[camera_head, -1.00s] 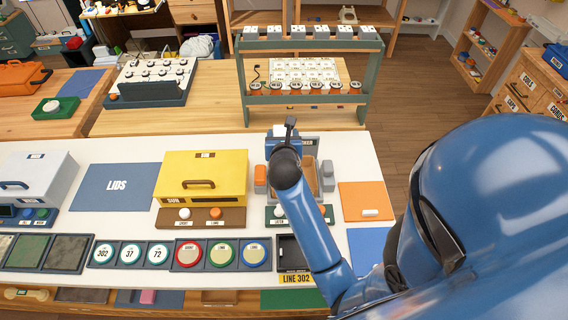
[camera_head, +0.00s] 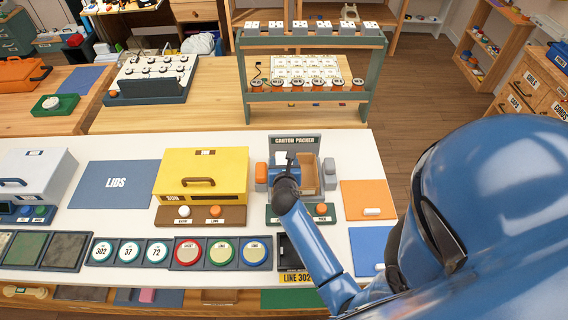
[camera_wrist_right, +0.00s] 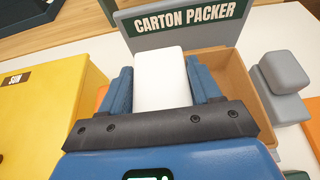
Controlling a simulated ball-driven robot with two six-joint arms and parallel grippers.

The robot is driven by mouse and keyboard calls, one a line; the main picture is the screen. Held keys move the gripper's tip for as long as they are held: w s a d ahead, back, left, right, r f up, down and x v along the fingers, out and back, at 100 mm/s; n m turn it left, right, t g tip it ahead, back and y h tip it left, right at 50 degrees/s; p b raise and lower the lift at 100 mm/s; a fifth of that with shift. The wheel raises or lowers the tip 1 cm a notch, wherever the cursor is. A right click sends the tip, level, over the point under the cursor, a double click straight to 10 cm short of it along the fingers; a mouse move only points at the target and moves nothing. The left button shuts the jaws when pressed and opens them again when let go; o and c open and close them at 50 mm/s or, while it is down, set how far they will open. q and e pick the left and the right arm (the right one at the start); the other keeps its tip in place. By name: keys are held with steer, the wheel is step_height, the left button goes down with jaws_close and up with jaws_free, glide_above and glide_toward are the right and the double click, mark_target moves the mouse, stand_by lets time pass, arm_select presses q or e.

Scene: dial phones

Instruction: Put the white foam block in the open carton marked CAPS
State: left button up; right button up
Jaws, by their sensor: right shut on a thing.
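My right gripper (camera_head: 283,162) is shut on the white foam block (camera_wrist_right: 161,77). In the right wrist view the block stands up between the two blue fingers (camera_wrist_right: 163,88). In the head view a small white part of the block (camera_head: 281,157) shows just past my wrist. An open brown carton (camera_head: 309,181) sits in the carton packer, just right of the gripper. Its inner wall also shows in the wrist view (camera_wrist_right: 222,66), right of and behind the block. No CAPS mark is readable on it. My left gripper is not in view.
The CARTON PACKER sign board (camera_head: 295,142) stands behind the gripper. An orange pad (camera_head: 261,173) is on its left and a grey post (camera_head: 329,172) on its right. A yellow box (camera_head: 201,170) stands left. An orange mat (camera_head: 366,199) lies right.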

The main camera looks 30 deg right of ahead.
steer(key=shift+f, duration=0.2)
steer(key=shift+f, duration=0.35)
steer(key=shift+f, duration=0.1)
steer(key=o, duration=1)
